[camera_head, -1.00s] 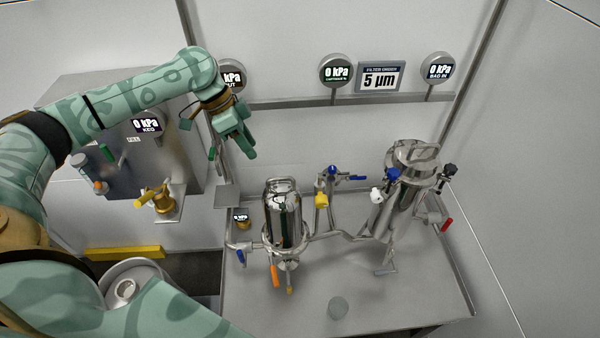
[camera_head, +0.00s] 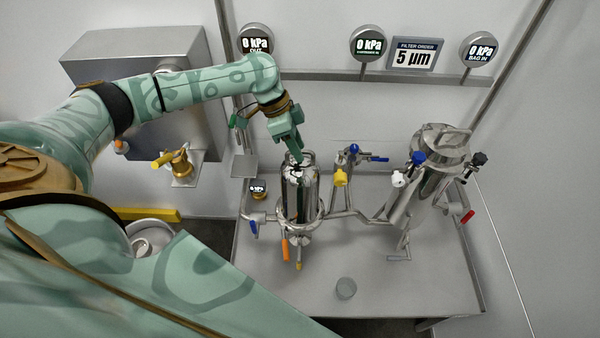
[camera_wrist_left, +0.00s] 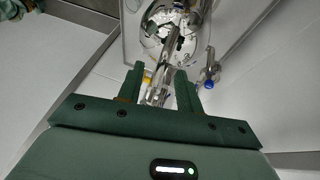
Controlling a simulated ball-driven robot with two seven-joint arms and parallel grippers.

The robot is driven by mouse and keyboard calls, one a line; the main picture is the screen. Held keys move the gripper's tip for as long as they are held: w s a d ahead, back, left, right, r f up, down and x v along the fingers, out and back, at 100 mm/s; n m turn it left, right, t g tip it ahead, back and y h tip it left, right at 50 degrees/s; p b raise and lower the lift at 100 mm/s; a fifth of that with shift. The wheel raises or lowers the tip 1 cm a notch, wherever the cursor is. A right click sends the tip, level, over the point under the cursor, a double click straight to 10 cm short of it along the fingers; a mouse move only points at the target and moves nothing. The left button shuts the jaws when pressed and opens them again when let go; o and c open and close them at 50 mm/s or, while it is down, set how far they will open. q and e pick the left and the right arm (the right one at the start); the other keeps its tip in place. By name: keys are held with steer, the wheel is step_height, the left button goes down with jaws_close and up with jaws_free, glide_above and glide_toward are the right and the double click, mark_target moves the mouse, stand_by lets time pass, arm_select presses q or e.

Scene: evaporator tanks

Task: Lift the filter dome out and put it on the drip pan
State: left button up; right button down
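The filter dome (camera_head: 298,184) is a shiny steel bell with a loop handle on top, upright in the left vessel. Its base sits within a metal ring. My left gripper (camera_head: 299,156) points down over the dome's handle and partly hides it. In the left wrist view the two fingers (camera_wrist_left: 160,92) are apart, with metal parts showing between them; I cannot tell whether they touch the handle. The rimmed steel bench top (camera_head: 400,285) lies below the dome; I cannot tell whether it is the drip pan. My right gripper is not in view.
A taller lidded steel vessel (camera_head: 420,195) stands at the right.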

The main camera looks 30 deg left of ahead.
arm_select(q)
steer(key=shift+x, duration=1.1)
steer(key=shift+r, duration=0.1)
steer(key=c, duration=0.8)
steer(key=shift+r, duration=0.1)
